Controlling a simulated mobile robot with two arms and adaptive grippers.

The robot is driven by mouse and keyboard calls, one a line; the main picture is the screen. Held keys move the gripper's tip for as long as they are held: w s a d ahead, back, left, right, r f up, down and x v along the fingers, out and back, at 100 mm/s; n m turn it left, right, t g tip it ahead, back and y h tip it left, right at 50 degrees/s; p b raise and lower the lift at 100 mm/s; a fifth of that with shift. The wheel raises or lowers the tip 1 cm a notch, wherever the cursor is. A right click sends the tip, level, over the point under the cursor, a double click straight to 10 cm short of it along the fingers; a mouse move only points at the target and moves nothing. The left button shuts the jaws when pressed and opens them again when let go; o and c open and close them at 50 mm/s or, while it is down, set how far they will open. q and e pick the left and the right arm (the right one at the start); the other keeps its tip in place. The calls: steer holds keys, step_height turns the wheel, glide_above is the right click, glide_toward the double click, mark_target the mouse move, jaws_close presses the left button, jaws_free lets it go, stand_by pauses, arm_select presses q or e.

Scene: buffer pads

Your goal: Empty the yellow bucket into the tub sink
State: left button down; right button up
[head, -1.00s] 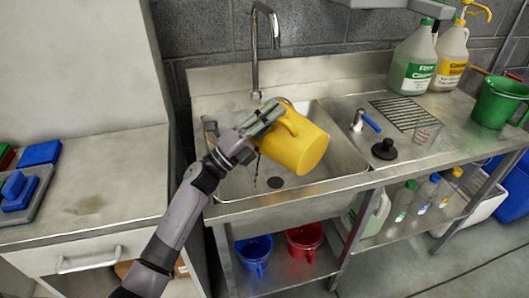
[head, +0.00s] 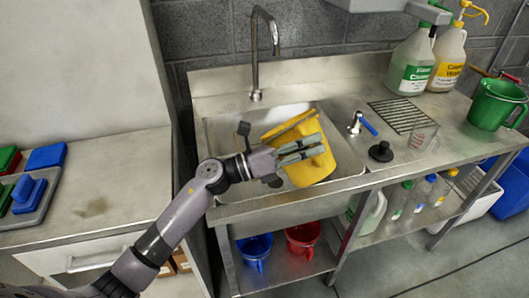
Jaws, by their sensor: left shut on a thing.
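The yellow bucket (head: 316,168) is tilted over the tub sink (head: 225,130), in its right half. My left gripper (head: 303,150) reaches in from the left and is shut on the bucket, its fingers lying across the bucket's near side. The grip point itself is partly hidden. A rim edge shows along the bucket's upper left; I cannot see whether anything is inside. The bucket and gripper hide part of the basin floor. My right gripper is not in view.
A tall faucet (head: 256,55) stands behind the sink. Blue (head: 254,250) and red (head: 303,238) buckets sit on the shelf below.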

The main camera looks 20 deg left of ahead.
mark_target(327, 163)
arm_select(q)
steer(key=s+d+f+m+g+y+p, duration=0.2)
steer(key=d+f+m+p, duration=0.4)
steer(key=p, duration=0.4)
steer(key=shift+s+d+f+m+y+p, duration=0.2)
steer(key=shift+s+d+m+y+p, duration=0.25)
steer(key=shift+s+y, duration=0.55)
steer(key=shift+w+a, duration=0.15)
steer(key=shift+w, duration=0.1)
